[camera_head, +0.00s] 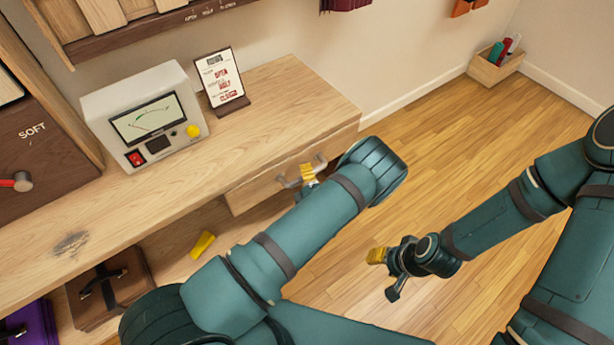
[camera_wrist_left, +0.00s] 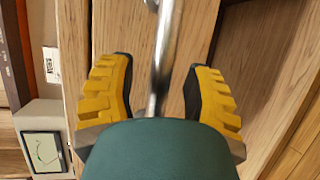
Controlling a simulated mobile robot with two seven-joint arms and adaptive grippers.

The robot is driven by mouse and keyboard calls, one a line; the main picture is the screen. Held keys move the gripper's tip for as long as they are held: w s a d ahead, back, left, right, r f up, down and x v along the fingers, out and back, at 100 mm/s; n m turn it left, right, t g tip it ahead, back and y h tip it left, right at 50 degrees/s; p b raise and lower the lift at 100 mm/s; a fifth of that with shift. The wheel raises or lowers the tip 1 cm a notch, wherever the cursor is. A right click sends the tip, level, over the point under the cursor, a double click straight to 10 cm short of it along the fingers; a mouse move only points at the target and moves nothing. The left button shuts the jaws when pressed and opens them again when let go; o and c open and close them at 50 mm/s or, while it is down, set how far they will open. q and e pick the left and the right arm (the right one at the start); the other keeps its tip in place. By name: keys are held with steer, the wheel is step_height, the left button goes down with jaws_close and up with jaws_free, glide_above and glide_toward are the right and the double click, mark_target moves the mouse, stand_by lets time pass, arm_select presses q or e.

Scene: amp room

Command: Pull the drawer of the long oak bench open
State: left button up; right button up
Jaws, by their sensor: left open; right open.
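The long oak bench (camera_head: 265,105) runs along the wall in the head view. Its drawer front (camera_head: 252,190) sits under the right end of the top and looks flush with the bench. A metal bar handle (camera_head: 291,182) stands out from it. My left gripper (camera_head: 309,172) is at the handle, partly hidden by my own arm. In the left wrist view, its open yellow fingers (camera_wrist_left: 158,92) stand on either side of the handle bar (camera_wrist_left: 163,50), with gaps showing on both sides. My right gripper (camera_head: 386,272) is open and empty over the floor, away from the bench.
A meter box (camera_head: 150,78) and a small sign (camera_head: 220,78) stand on the bench top. A wooden crate (camera_head: 483,75) sits by the far wall. The floor (camera_head: 440,150) right of the bench is clear.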

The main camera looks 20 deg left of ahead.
arm_select(q)
steer(key=shift+w, duration=0.2)
jaws_close()
